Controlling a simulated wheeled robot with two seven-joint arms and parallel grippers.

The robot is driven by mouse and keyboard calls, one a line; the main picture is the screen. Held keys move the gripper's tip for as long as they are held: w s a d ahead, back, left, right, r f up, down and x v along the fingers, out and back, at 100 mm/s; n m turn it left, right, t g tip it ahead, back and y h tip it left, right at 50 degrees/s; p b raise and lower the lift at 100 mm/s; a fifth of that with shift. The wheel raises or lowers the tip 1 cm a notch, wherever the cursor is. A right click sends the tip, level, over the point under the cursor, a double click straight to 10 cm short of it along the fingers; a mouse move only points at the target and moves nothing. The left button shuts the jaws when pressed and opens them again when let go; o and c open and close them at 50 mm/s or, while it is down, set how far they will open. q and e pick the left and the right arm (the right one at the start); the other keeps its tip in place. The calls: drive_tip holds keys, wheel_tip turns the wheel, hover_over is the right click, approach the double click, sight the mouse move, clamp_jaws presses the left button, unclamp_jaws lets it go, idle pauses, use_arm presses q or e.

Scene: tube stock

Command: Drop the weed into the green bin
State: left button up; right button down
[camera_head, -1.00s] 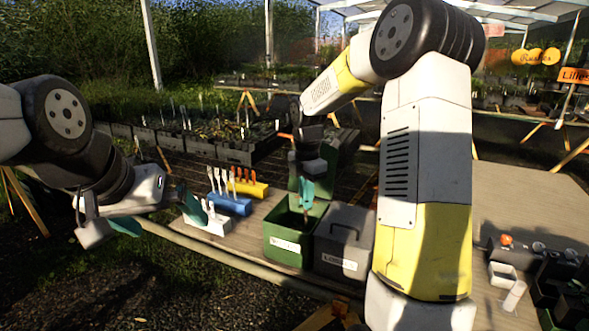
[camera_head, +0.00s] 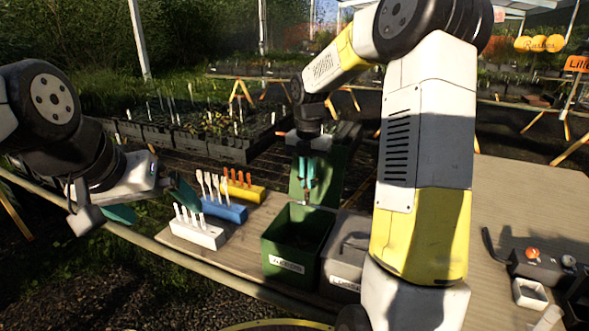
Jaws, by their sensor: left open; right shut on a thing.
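The green bin (camera_head: 284,257) stands open on the table, with a white label on its front and its raised green lid (camera_head: 338,168) behind. My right gripper (camera_head: 308,186) points down over the back part of the bin's opening. Its teal fingers are shut on the weed, which is too small and dark to make out clearly; only a thin bit shows below the fingertips. My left gripper (camera_head: 150,204) is open and empty at the left, apart from the bin and beside the white rack.
A grey box (camera_head: 345,262) stands right of the bin, partly hidden by my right arm. White (camera_head: 198,233), blue (camera_head: 226,210) and yellow (camera_head: 243,192) racks with upright tags stand to the left. A small white pot (camera_head: 529,293) sits at far right.

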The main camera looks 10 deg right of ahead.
sight(307, 192)
drive_tip(key=shift+f, duration=2.95)
drive_tip(key=c, duration=1.5)
unclamp_jaws()
